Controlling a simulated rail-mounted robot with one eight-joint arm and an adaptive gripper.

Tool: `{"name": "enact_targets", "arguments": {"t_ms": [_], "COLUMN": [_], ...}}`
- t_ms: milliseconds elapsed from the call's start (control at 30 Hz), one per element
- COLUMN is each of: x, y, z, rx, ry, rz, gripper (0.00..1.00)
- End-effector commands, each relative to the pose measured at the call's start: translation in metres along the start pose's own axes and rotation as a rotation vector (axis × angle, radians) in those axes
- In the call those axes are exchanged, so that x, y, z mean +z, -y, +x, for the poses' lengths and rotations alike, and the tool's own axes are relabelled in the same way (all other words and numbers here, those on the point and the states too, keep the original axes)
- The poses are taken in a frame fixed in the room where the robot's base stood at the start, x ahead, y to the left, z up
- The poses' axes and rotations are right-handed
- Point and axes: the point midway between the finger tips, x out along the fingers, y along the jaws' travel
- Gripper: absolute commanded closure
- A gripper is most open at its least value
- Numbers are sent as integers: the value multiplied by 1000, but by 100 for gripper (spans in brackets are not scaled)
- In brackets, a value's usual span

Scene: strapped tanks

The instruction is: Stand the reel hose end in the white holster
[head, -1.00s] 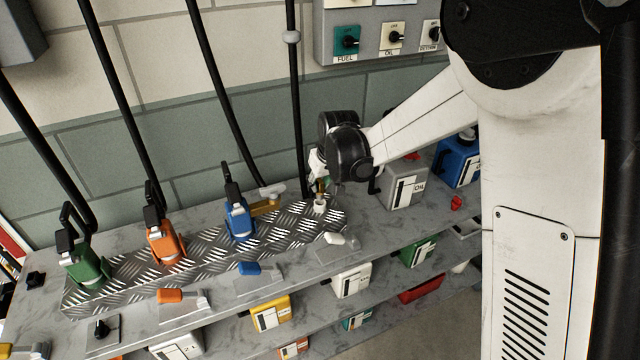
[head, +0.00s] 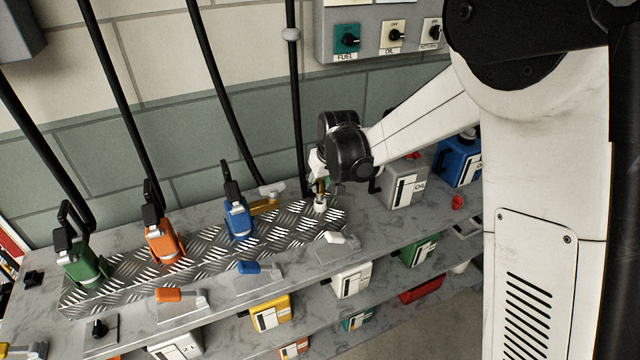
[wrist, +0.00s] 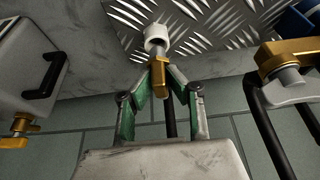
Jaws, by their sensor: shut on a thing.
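The reel hose end is a brass fitting (wrist: 158,78) with a grey collar, and a dark hose runs back from it between my fingers. My gripper (wrist: 160,72) is shut on it, with a green-padded finger on each side. In the head view my gripper (head: 320,184) is at the right end of the treadplate, partly hidden by my wrist. The white holster (wrist: 157,38) is a short round cup on the treadplate, and it also shows in the head view (head: 319,207). The hose end is upright right above its mouth; I cannot tell how far it is inside.
Blue (head: 238,220), orange (head: 164,245) and green (head: 82,265) holsters with nozzles stand left along the treadplate (head: 205,247). A grey OIL tank (head: 404,188) and a blue tank (head: 458,165) stand to the right. Hoses hang behind.

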Motion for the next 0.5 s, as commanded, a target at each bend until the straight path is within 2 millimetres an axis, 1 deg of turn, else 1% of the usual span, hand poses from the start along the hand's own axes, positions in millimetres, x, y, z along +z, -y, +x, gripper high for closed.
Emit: {"name": "enact_targets", "arguments": {"t_ms": [500], "x": [4], "y": [0], "z": [11], "rx": [0], "ry": [0], "rz": [0], "gripper": [100]}}
